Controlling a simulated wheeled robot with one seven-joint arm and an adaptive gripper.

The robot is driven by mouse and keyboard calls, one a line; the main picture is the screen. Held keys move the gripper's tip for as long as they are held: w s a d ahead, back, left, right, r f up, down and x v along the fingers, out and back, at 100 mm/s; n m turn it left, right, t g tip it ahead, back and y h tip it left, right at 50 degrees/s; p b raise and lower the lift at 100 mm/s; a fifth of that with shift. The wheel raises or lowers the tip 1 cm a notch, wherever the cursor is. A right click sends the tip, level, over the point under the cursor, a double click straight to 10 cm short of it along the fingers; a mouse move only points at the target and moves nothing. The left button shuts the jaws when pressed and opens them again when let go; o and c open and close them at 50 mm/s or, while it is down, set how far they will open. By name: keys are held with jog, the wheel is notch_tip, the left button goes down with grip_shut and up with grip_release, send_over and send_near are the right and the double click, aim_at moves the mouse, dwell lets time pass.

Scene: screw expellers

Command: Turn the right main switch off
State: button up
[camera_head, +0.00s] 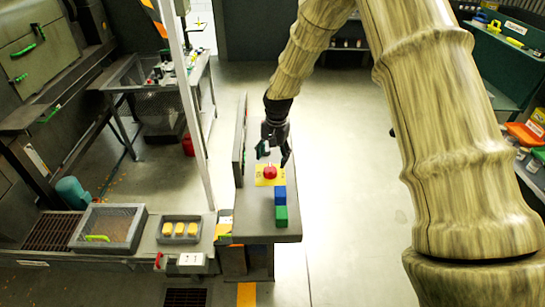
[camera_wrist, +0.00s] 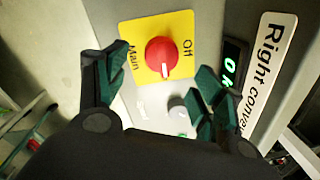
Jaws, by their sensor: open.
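The right main switch is a red round knob (camera_wrist: 161,57) on a yellow plate (camera_wrist: 135,29) marked "Main" and "Off" in the wrist view. A white mark on the knob points down, away from the word "Off". In the head view the red knob (camera_head: 270,172) sits on the grey console (camera_head: 255,215). My gripper (camera_wrist: 150,85) is open, with its dark green-tipped fingers on either side below the knob. The fingers look apart from it. In the head view my gripper (camera_head: 272,155) hangs just behind and above the knob.
A green digital display (camera_wrist: 230,70) and a "Right conveyor" label (camera_wrist: 270,70) lie right of the knob. A small grey knob (camera_wrist: 178,110) is below it. Open floor (camera_head: 350,200) lies right.

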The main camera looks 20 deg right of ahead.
jog(key=shift+s+d+r+p, duration=0.1)
jog(key=shift+r+p, duration=0.7)
jog(key=shift+r, duration=0.7)
jog(key=shift+s+d+r+p, duration=0.1)
jog(key=shift+r+p, duration=0.7)
jog(key=shift+r, duration=0.65)
jog(key=shift+r, duration=0.1)
notch_tip(320, 180, up, 12)
send_over(274, 170)
jog(key=shift+s+d, duration=0.3)
jog(key=shift+s, duration=0.05)
